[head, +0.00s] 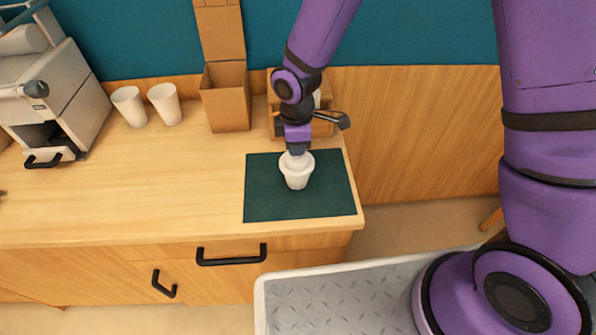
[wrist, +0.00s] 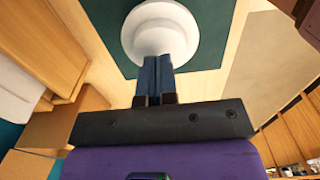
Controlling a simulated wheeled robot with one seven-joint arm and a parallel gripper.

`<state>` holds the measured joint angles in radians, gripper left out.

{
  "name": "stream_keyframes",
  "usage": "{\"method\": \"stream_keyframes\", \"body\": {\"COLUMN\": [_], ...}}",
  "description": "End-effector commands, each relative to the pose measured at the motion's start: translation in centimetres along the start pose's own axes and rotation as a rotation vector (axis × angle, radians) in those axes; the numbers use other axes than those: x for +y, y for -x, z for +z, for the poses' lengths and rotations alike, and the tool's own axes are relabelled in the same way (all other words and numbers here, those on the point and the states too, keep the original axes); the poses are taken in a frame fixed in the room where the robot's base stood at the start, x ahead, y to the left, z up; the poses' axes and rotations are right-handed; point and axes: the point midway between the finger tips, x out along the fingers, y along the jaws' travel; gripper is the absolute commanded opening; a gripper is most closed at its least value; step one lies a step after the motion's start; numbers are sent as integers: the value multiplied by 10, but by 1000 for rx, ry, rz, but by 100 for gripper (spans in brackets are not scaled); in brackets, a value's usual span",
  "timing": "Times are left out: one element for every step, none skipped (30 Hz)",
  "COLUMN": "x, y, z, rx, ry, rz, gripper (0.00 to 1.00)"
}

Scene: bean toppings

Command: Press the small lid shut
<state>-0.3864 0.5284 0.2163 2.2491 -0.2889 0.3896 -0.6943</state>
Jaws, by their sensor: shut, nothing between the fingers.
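A small white cup with a white lid (head: 297,172) stands upright on the dark green mat (head: 263,200) near the counter's right end. My gripper (head: 296,150) points down at the lid from above, its fingers closed together with nothing between them. In the wrist view the white round lid (wrist: 160,25) lies at the top, and the shut fingertips (wrist: 156,68) overlap its near part. They look to be touching or just above the lid; I cannot tell which. Whether the lid sits fully down all round is not clear.
Two white cups (head: 129,106) stand at the back left, beside an open cardboard box (head: 228,98). A wooden holder (head: 322,122) with a dark-handled item is behind my gripper. A grey machine (head: 55,92) stands at far left. The counter's middle is clear.

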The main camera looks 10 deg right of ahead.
Motion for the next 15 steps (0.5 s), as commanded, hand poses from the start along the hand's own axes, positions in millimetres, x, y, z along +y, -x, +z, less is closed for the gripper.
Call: {"method": "stream_keyframes", "body": {"x": [0,0,0,0,0,0,0,0,0,0,0,0,0,0,0], "y": [-1,-2,-3,-4,-4,-5,-6,-6,-7,-8,-8,-9,-10,-10,-11], "z": [0,0,0,0,0,0,0,0,0,0,0,0,0,0,0], "rx": [0,0,0,0,0,0,0,0,0,1,0,0,0,0,0], "ry": [0,0,0,0,0,-1,-1,-1,-1,-1,-1,-1,0,0,0], "rz": [-1,-1,-1,0,0,0,0,0,0,0,0,0,0,0,0], "gripper": [0,0,0,0,0,0,0,0,0,0,0,0,0,0,0]}}
